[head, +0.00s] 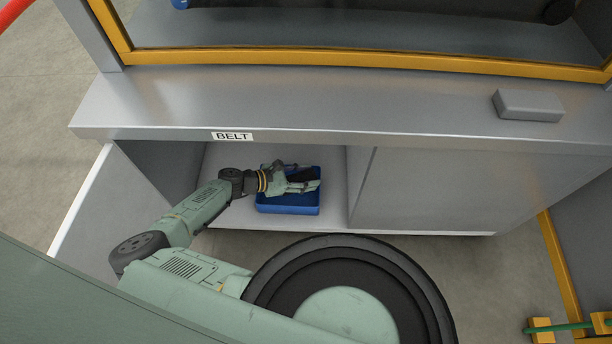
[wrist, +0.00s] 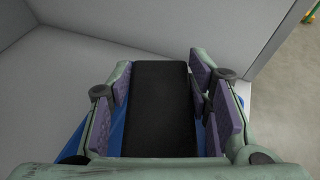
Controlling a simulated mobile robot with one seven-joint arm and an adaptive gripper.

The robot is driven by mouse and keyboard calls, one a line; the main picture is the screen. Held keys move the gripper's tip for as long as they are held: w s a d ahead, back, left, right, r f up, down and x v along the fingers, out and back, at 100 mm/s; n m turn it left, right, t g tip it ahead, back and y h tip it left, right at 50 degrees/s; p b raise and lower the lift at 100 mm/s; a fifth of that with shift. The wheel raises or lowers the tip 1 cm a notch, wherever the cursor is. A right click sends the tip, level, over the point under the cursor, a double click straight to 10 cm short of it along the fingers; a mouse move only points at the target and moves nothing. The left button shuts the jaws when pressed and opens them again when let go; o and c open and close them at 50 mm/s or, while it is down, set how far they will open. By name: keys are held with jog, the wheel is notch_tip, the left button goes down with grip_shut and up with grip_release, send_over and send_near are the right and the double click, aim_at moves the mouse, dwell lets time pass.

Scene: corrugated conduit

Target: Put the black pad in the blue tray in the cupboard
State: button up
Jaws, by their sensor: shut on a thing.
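The blue tray (head: 288,208) stands inside the open cupboard bay under the counter. My gripper (head: 303,177) reaches into this bay and is over the tray. It is shut on the black pad (wrist: 160,110), which lies lengthwise between the purple-lined fingers in the wrist view. In the head view the pad (head: 305,173) shows only as a dark patch between the fingers. Parts of the blue tray (wrist: 118,140) show beside the pad in the wrist view. I cannot tell whether the pad touches the tray floor; the fingers and pad hide most of it.
The cupboard's counter (head: 330,112) overhangs the bay and carries a "BELT" label (head: 232,136). An open door (head: 82,205) stands at the left, and a closed panel (head: 450,190) is at the right. A grey block (head: 528,104) lies on the counter.

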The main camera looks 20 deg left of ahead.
jog(key=shift+f+b, duration=0.25)
jog(key=shift+b, duration=0.05)
jog(key=o, duration=1.3)
jog(key=shift+r, duration=0.15)
jog(key=shift+r+p, duration=0.25)
jog(key=shift+p, duration=0.25)
jog(key=v, duration=1.2)
jog(key=shift+f+b, duration=0.2)
jog(key=shift+b, duration=0.15)
